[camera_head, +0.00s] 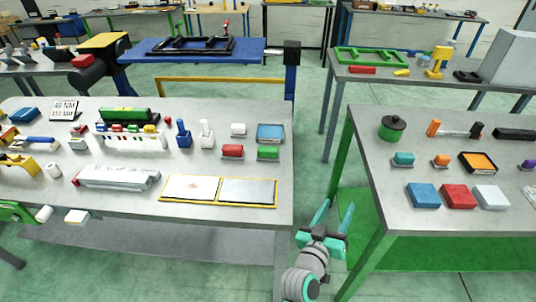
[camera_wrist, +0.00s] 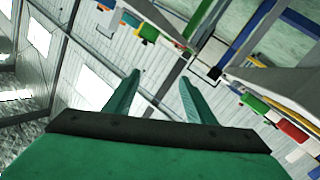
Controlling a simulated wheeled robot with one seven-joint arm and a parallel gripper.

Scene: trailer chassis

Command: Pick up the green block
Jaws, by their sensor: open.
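A small green block (camera_head: 268,153) lies near the right edge of the left table (camera_head: 284,190). It is beside a red block (camera_head: 232,152) and in front of a blue tray-like item (camera_head: 270,133). My gripper (camera_head: 335,214) is open and empty in the gap between the left and right tables, apart from the block. In the wrist view my gripper's teal fingers (camera_wrist: 159,82) are spread with nothing between them. A green piece (camera_wrist: 257,104) shows at the right of the tilted wrist view; I cannot tell whether it is the same block.
A yellow-edged two-panel board (camera_head: 219,204) lies along the left table's front. The right table (camera_head: 400,214) has a green frame and holds blue (camera_head: 422,195), red (camera_head: 458,196) and white (camera_head: 491,197) blocks. A blue bench (camera_head: 250,52) stands behind.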

